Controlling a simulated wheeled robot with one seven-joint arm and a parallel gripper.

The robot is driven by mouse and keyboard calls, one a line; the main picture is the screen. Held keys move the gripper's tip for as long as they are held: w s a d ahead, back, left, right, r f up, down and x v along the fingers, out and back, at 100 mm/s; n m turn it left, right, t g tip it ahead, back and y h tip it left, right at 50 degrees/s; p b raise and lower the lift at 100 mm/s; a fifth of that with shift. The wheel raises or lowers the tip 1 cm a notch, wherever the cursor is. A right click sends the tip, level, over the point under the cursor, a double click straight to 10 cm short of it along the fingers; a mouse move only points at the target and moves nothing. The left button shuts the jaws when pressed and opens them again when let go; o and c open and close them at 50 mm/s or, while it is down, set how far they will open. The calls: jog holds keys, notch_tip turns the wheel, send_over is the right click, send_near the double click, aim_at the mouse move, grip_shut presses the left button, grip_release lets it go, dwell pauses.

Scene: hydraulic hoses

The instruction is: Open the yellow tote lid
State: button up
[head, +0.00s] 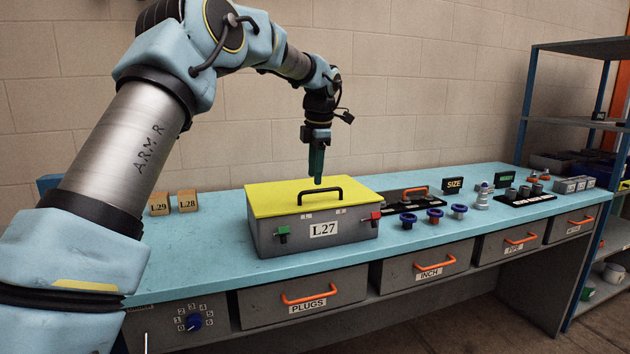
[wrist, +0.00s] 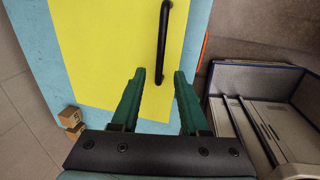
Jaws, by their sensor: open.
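The tote (head: 330,239) is a grey box labelled L27 on the blue bench. Its yellow lid (head: 275,197) lies flat and closed on top. A black bar handle (head: 320,191) stands on the lid; in the wrist view the handle (wrist: 163,42) runs up and down above the fingertips. A green latch (head: 282,235) and a red latch (head: 374,216) sit on the tote's front face. Whether the fingertips touch anything is unclear.
Boxes L29 (head: 159,203) and L28 (head: 187,200) stand at the left. Blue-rimmed fittings (head: 435,215), a black SIZE sign (head: 454,184) and a black tray (head: 525,199) are at the right. Bare blue bench (head: 205,245) lies left of the tote. A wall stands behind.

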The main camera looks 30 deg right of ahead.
aim_at(314, 192)
jog(key=shift+w+f+p, duration=0.15)
jog(key=shift+w+f, duration=0.05)
jog(key=shift+f, duration=0.7)
jog(key=shift+w+f+p, duration=0.15)
jog(key=shift+f, duration=0.7)
grip_shut()
